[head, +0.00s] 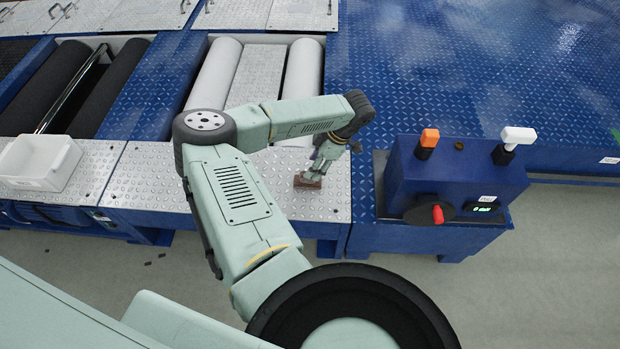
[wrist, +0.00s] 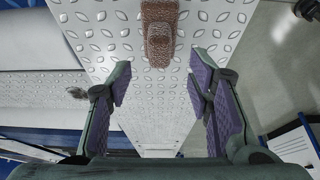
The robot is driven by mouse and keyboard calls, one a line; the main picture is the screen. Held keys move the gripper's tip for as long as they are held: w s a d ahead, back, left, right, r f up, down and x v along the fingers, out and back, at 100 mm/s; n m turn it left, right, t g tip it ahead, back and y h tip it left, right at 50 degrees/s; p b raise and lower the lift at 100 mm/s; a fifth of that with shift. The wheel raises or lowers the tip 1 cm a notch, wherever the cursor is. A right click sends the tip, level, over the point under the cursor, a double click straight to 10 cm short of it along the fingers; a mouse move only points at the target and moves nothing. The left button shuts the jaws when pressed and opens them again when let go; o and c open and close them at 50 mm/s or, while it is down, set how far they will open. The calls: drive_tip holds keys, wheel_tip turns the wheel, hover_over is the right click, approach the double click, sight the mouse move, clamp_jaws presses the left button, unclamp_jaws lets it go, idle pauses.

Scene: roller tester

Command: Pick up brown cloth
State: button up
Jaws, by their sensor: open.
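The brown cloth (head: 308,182) lies on a silver diamond-plate panel (head: 215,200), near the panel's right end. In the wrist view the brown cloth (wrist: 160,32) shows at the top centre as a narrow, bunched piece, cut by the frame edge. My gripper (head: 316,172) is just above the cloth in the head view, and its tips hide part of it. In the wrist view my gripper (wrist: 160,88) is open and empty, with the purple-padded fingers wide apart. The cloth sits ahead of the fingertips, roughly centred between them, not between the pads.
A blue control box (head: 455,182) with an orange knob, a white knob and a red-knobbed wheel stands right of the panel. A white bin (head: 40,160) sits at the left. Rollers (head: 303,72) lie behind. The plate around the cloth is mostly clear.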

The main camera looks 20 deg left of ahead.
sight(300, 182)
drive_tip(key=shift+p+x, duration=0.6)
drive_tip(key=shift+x, duration=2.45)
drive_tip(key=shift+c, duration=0.4)
drive_tip(key=shift+d, duration=0.1)
clamp_jaws()
